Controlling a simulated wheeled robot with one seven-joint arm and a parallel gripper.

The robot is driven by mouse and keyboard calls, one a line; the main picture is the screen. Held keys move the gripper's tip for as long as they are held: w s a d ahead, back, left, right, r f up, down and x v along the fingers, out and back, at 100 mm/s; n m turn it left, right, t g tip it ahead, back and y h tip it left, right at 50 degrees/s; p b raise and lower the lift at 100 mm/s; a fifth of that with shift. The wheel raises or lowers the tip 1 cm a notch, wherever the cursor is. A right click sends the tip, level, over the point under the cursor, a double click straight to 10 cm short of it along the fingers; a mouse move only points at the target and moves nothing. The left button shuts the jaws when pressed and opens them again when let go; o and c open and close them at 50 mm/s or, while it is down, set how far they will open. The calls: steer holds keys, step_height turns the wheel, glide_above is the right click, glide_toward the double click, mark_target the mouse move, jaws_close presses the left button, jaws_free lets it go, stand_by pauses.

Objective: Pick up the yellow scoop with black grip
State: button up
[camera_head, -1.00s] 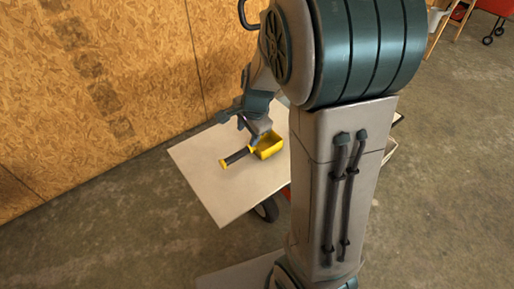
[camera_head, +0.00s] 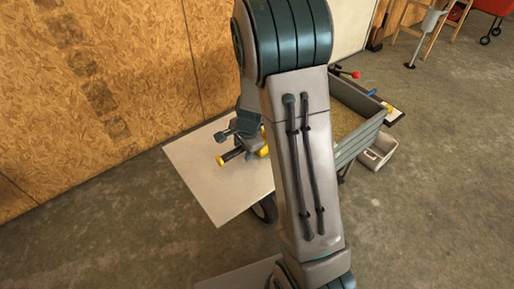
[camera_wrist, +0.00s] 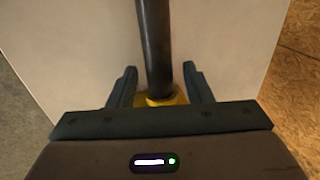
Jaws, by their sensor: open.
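The yellow scoop with black grip (camera_head: 234,155) lies on a pale tabletop (camera_head: 205,180). In the head view its yellow grip end shows, and its bowl is mostly hidden behind my gripper and arm. My gripper (camera_head: 237,141) is over the scoop. In the wrist view the black grip (camera_wrist: 154,45) runs between the two fingers of my gripper (camera_wrist: 160,82), with a gap on each side. A yellow collar (camera_wrist: 162,99) shows near the gripper's palm, and the bowl is out of sight. My gripper is open and holds nothing.
A plywood wall (camera_head: 90,90) stands behind and left of the tabletop. A grey-sided bin (camera_head: 358,145) stands to the right, with a small pale box (camera_head: 379,152) beside it. A dark wheel (camera_head: 265,209) shows under the tabletop's edge. Concrete floor is open in front.

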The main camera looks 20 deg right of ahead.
steer(key=shift+f, duration=0.15)
steer(key=c, duration=0.9)
steer(key=shift+c, duration=0.2)
steer(key=shift+w+r, duration=0.1)
steer(key=shift+r, duration=0.55)
step_height(320, 180, up, 3)
steer(key=shift+f+p, duration=0.1)
steer(key=shift+p, duration=0.65)
steer(key=w+d+r, duration=0.6)
steer(key=d+r, duration=0.1)
steer(key=d, duration=0.3)
steer(key=shift+a, duration=0.1)
